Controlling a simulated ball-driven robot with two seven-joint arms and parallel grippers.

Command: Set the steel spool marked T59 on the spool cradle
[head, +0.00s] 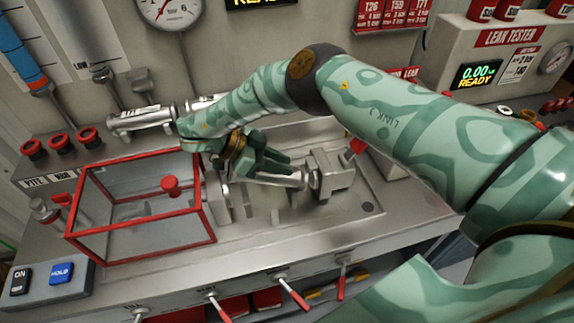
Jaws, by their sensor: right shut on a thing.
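My right arm reaches in from the right across the bench. My right gripper (272,168) is shut on a steel cylindrical part, which looks like the steel spool (284,178); no T59 marking can be read on it. The spool lies roughly level over the steel bench. Pale grey upright supports (240,200) stand just below and left of the gripper and look like the spool cradle, partly hidden. I cannot tell whether the spool touches them. A steel block fixture (330,172) is close at the spool's right end. My left gripper is not in view.
A clear box with a red frame (208,212) and red knob stands left of the gripper. Another steel cylindrical part (140,119) is behind it. Red-tipped levers (292,292) line the bench front. The leak tester (510,38) stands at back right.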

